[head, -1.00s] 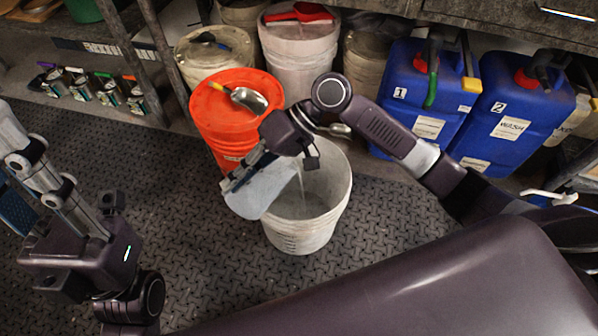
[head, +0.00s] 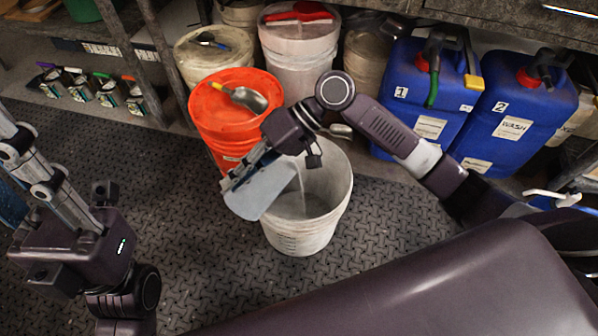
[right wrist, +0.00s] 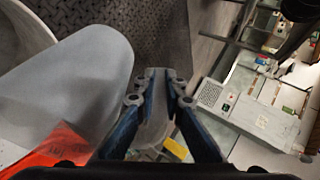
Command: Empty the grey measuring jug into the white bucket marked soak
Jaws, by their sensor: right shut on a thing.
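The grey measuring jug (head: 262,190) is tipped with its mouth over the white bucket (head: 308,225). A thin clear stream runs from it into the bucket. My right gripper (head: 243,172) is shut on the jug's handle, at the jug's left side. In the right wrist view the fingers (right wrist: 160,88) close around the handle, beside the jug's grey wall (right wrist: 75,90). The bucket stands upright on the floor; I cannot read its marking. How much is left in the jug is hidden. My left gripper (head: 22,170) is at the left edge, its fingertips cut off.
An orange bucket (head: 220,135) with a metal scoop on top stands just behind the jug. Lidded pale buckets (head: 300,60) and blue wash containers (head: 508,115) line the back. The dark patterned floor mat (head: 195,265) is clear in front.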

